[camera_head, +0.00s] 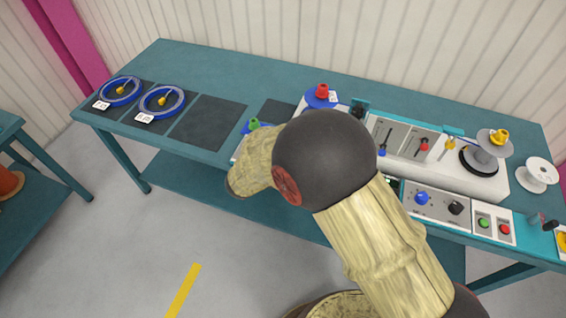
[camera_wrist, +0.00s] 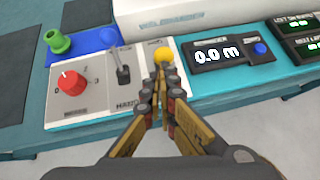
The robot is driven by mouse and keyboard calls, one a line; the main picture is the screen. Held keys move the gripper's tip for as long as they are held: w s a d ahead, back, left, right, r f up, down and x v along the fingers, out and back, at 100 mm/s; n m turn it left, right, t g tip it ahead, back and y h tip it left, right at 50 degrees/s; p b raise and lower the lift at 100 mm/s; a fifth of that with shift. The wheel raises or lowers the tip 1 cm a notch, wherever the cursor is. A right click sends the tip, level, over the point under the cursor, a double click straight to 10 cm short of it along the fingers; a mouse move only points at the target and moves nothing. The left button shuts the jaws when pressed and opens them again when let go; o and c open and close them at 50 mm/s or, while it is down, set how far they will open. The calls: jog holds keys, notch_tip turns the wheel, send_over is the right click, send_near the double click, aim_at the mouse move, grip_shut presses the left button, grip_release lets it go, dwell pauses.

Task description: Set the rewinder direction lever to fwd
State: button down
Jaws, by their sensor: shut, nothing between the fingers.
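In the wrist view my gripper (camera_wrist: 160,88) is shut and empty, with its fingertips at a yellow ball knob (camera_wrist: 161,55) on the light control panel (camera_wrist: 95,108). I cannot tell whether they touch it. The knob's stem and any fwd mark are hidden behind the fingers. Which control is the direction lever is not readable. In the head view my arm hides the gripper and most of this panel.
A display reading 0.0 m (camera_wrist: 217,53) with a blue button is right of the fingers. A green knob (camera_wrist: 58,41) stands at the far left.

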jog(key=shift+w+r+p, duration=0.15)
jog(key=shift+r+p, duration=0.1)
jog(key=shift+p, duration=0.25)
jog(key=r+g+p, duration=0.1)
jog(key=p, duration=0.3)
jog(key=w+g+p, duration=0.1)
jog(key=p, duration=0.3)
jog(key=shift+w+d+r+y, duration=0.2)
jog(key=shift+d+r+y, duration=0.15)
jog(key=shift+r+y, duration=0.05)
jog(key=w+g+p, duration=0.1)
jog(key=p, duration=0.2)
jog(key=w+g+p, duration=0.1)
jog(key=p, duration=0.3)
jog(key=shift+w+d+r+y, duration=0.1)
jog(key=shift+w+d+y, duration=0.1)
jog(key=shift+d+y, duration=0.2)
jog(key=shift+r, duration=0.2)
jog(key=shift+r+p, duration=0.6)
jog(key=shift+r, duration=0.1)
